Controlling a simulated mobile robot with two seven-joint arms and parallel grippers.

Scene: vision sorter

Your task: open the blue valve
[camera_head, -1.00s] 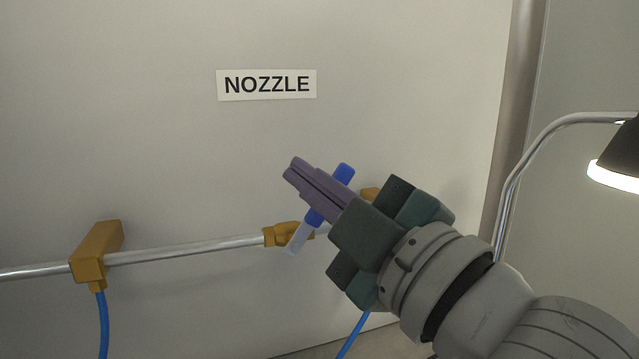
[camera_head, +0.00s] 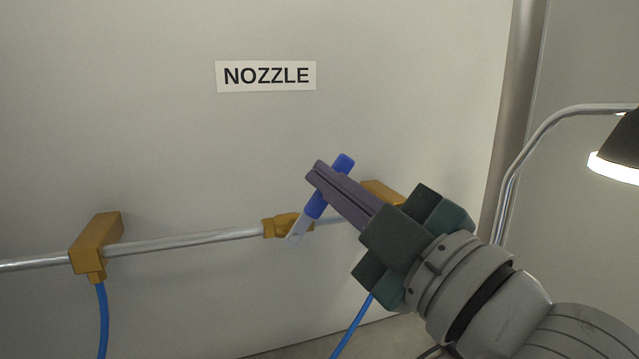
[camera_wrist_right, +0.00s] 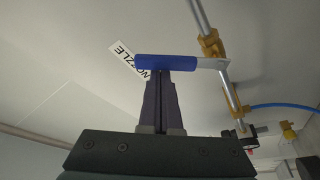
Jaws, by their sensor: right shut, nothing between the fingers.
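The blue valve handle (camera_head: 343,163) has a blue grip on a pale metal lever (camera_head: 297,232). The lever joins a brass valve body (camera_head: 280,226) on the silver pipe. In the head view the handle slants from lower left to upper right. My right gripper (camera_head: 317,172) is shut and empty, its purple fingers crossing in front of the handle and hiding its middle. In the right wrist view the handle (camera_wrist_right: 165,62) lies across just past the fingertips (camera_wrist_right: 158,76). I cannot tell whether they touch it. My left gripper is not in view.
The silver pipe (camera_head: 190,241) runs along a pale wall, held by brass brackets (camera_head: 97,243) with blue hoses. A NOZZLE label (camera_head: 266,76) is above. A lamp (camera_head: 618,165) stands at the right. The wall left of the handle is clear.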

